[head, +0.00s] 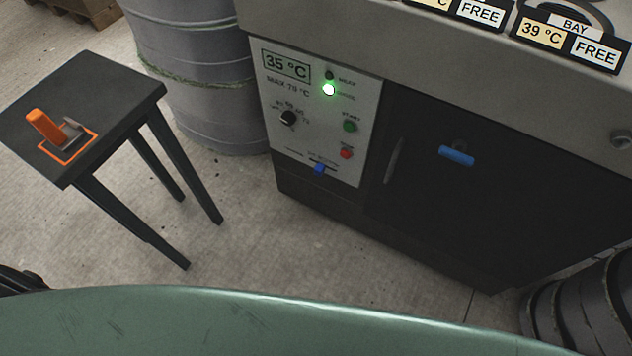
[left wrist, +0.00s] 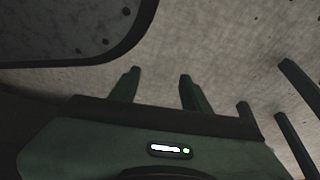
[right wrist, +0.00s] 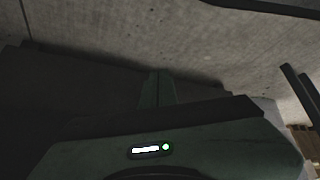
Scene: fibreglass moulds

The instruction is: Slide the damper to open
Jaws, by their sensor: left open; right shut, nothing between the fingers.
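A small blue slider knob (head: 319,168) sits in the slot at the bottom of the white control panel (head: 312,118) on the dark cabinet. It appears to be the damper; its lettering is too small to read. A green lamp (head: 329,90) glows above, beside an unlit one. My left gripper (left wrist: 158,80) is open and empty over the concrete floor in the left wrist view. My right gripper (right wrist: 157,80) is shut with nothing in it, in front of a grey concrete surface in the right wrist view. Neither gripper's fingers show in the head view, so both are apart from the knob.
A black stool (head: 120,85) on the left holds an orange-handled tool (head: 45,128) by an orange outline. A grey drum (head: 205,60) stands beside the cabinet. Floor (head: 260,240) before the panel is clear.

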